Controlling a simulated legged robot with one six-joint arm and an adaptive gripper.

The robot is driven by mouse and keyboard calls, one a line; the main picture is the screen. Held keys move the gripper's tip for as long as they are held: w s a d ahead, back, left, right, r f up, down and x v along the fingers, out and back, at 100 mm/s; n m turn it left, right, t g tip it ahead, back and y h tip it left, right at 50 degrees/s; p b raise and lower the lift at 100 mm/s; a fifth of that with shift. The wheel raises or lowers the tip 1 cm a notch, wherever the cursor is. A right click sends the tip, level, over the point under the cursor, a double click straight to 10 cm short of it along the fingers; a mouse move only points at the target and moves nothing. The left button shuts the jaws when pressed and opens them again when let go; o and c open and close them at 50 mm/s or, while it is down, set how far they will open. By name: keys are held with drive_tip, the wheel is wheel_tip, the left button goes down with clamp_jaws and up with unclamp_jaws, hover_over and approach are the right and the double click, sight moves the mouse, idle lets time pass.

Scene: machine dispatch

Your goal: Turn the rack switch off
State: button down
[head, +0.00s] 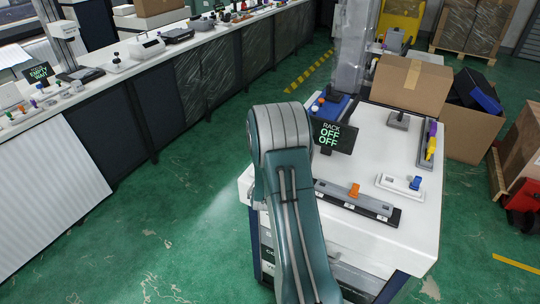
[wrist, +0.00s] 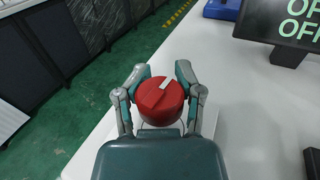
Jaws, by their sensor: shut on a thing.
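A round red knob (wrist: 160,98) with a white pointer line stands near the edge of the white worktop, between my fingers. The pointer line slants up and to the right in the wrist view. My gripper (wrist: 161,74) is shut on the knob, one finger on each side. In the head view my arm hides the knob and the gripper. A black display (head: 331,136) on the worktop reads "RACK OFF OFF" in green; part of it also shows in the wrist view (wrist: 285,25).
A long counter (head: 122,75) runs along the left, with open green floor between.

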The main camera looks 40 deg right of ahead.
idle(0.3)
drive_tip(key=c, duration=0.5)
unclamp_jaws()
drive_tip(key=shift+a, duration=0.1)
drive_tip(key=shift+s+a, duration=0.1)
drive_tip(key=v, duration=1.1)
drive_tip(key=shift+s+a, duration=0.2)
drive_tip(key=shift+a, duration=0.1)
